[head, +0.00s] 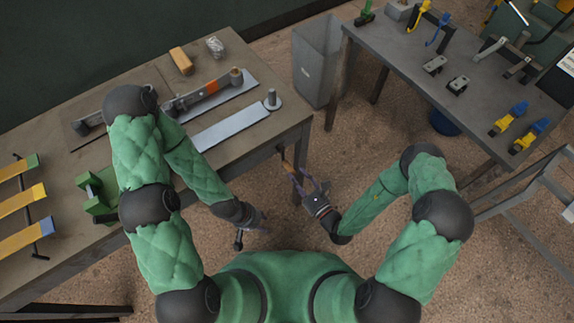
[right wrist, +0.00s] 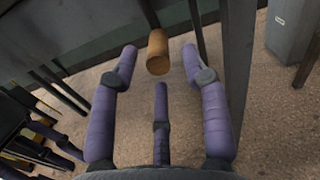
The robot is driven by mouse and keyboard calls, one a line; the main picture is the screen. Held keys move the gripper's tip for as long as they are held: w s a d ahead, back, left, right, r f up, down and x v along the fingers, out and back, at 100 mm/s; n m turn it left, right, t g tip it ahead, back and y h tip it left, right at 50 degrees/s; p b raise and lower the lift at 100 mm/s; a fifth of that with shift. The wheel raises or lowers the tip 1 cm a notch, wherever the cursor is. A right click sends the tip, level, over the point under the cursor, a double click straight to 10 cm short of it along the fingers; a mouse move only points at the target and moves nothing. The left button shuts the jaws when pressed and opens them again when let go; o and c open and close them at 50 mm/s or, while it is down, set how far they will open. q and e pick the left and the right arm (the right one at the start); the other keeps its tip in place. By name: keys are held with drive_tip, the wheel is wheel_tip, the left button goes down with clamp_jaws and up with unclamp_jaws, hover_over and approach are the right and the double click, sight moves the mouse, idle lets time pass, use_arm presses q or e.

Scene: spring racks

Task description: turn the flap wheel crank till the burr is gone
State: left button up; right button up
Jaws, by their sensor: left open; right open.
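A short wooden cylinder, which looks like the crank handle (head: 286,167), sticks out at the table's front right corner. In the right wrist view the handle (right wrist: 158,52) hangs from a dark rod and lies in line with the gap between my fingertips. My right gripper (head: 308,186) has purple fingers, is open and points at the handle; I cannot tell whether they touch. My left gripper (head: 251,228) is open and empty, low in front of the table and apart from the handle. I cannot make out the flap wheel or the burr.
The wooden table (head: 285,128) holds a long dark bar with an orange patch, a pale metal strip (head: 230,125), a wooden block (head: 181,61) and green blocks (head: 95,195). A grey bin (head: 317,60) stands right of it. A grey bench (head: 490,85) with tools is at right.

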sight(287, 165)
drive_tip(key=shift+b+x, duration=0.55)
drive_tip(key=shift+x, duration=2.75)
clamp_jaws()
